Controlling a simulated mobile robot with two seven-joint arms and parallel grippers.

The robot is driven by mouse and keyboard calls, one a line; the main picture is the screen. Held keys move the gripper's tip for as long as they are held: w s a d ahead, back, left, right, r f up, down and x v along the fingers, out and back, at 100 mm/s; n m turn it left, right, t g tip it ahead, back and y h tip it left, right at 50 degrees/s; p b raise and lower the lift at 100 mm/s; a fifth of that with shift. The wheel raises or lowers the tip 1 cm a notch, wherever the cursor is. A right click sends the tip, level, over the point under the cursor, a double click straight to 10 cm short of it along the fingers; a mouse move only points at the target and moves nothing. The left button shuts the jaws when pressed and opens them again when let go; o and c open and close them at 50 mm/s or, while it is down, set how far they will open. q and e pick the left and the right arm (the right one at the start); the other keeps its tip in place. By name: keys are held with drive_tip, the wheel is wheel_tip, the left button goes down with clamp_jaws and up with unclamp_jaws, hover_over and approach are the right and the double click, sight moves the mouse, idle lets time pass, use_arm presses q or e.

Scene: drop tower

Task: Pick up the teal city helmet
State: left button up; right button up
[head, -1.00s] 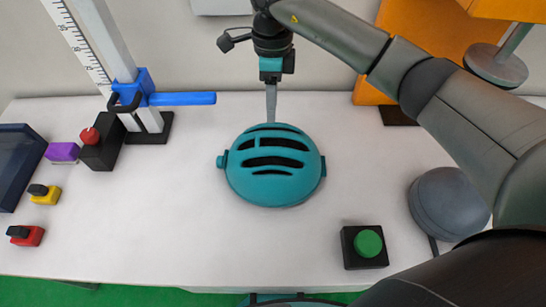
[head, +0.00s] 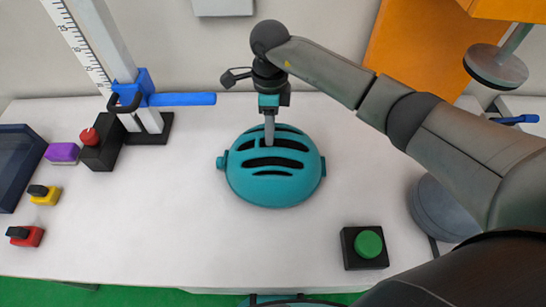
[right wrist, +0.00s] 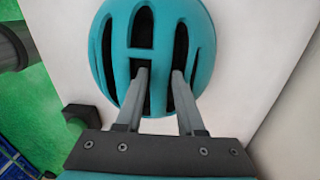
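The teal city helmet (head: 275,187) sits on the white table, dome up, with dark slotted vents. It also shows in the right wrist view (right wrist: 120,35). My right gripper (head: 269,143) points down over the helmet's far middle, its tips at the vents. In the right wrist view the right gripper (right wrist: 160,75) has its two fingers apart, one on each side of a teal rib between vents. A narrow gap seems to show beside the rib; whether the tips touch the shell or how deep they sit, I cannot tell. My left gripper is not in view.
A ruled column with a blue arm (head: 183,99) stands at the back left. A black box with a green button (head: 368,244) is at the front right, and a grey dome (head: 440,212) is partly behind my arm. Small coloured blocks lie left. The table around the helmet is clear.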

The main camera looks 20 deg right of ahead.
clamp_jaws()
idle(1.2)
